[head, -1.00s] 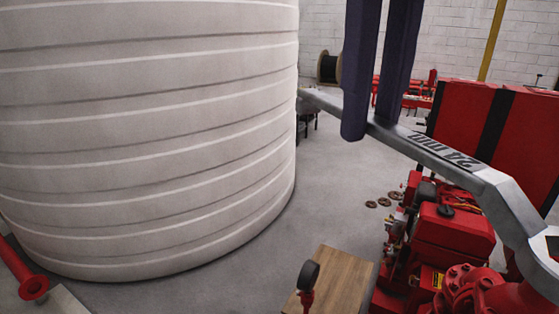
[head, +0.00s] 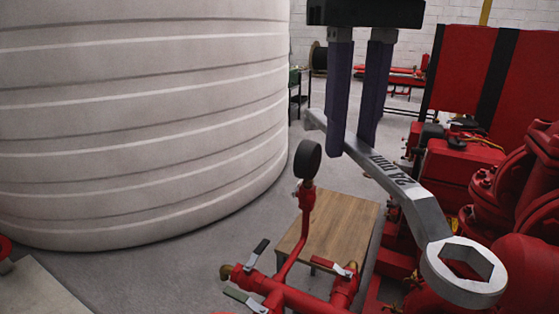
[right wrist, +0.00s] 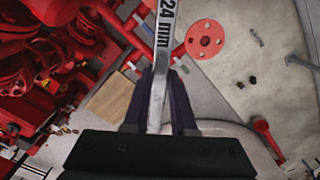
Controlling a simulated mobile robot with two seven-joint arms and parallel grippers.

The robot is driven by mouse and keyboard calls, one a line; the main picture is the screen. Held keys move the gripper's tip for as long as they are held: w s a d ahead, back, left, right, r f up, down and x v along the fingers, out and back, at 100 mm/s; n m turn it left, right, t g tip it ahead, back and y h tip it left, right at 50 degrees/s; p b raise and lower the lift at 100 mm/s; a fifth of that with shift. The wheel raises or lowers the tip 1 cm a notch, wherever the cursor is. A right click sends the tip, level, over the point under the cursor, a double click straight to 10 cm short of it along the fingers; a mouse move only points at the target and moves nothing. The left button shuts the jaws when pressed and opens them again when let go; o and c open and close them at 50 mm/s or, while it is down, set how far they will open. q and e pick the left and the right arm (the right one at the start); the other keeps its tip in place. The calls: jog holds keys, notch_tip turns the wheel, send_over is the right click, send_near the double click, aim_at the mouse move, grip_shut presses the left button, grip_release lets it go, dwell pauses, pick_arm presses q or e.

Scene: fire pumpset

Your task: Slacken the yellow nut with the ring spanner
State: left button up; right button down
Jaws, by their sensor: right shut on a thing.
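The ring spanner (head: 397,185) is a long grey tool marked "24 mm", with an open hexagonal ring (head: 464,270) at its near right end in the head view. My right gripper (head: 352,148) is shut on the spanner's handle, with its dark purple fingers on either side. In the right wrist view the spanner (right wrist: 163,45) runs up from between the fingers (right wrist: 160,110) and out of the top of the picture. The ring is empty and looks held in the air above the red pump pipework. I cannot make out the yellow nut. My left gripper is not in view.
Red pipework with a gauge (head: 307,160) and levers stands at the front. A wooden table (head: 335,225) is behind it. The large white tank (head: 140,120) fills the left. Red pump flanges (head: 500,180) crowd the right. Floor is free beside the tank.

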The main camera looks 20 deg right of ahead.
pick_arm(q)
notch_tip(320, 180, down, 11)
jog(key=b, duration=0.7)
pick_arm(e)
jog(key=w+d+f+m, duration=0.1)
jog(key=d+f+m, duration=0.1)
jog(key=f, duration=0.7)
jog(key=w+d+f+m, duration=0.2)
jog(key=d+f, duration=0.2)
jog(key=f, duration=0.6)
jog(key=shift+f, duration=0.3)
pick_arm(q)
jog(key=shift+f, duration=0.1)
pick_arm(e)
jog(key=shift+s, duration=0.1)
pick_arm(q)
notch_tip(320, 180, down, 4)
jog(key=b, duration=0.4)
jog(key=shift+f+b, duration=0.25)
jog(key=shift+b, duration=0.15)
pick_arm(e)
notch_tip(320, 180, down, 5)
jog(key=shift+f, duration=0.1)
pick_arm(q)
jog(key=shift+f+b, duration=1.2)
pick_arm(e)
jog(key=shift+f, duration=1.3)
jog(key=shift+a, duration=0.15)
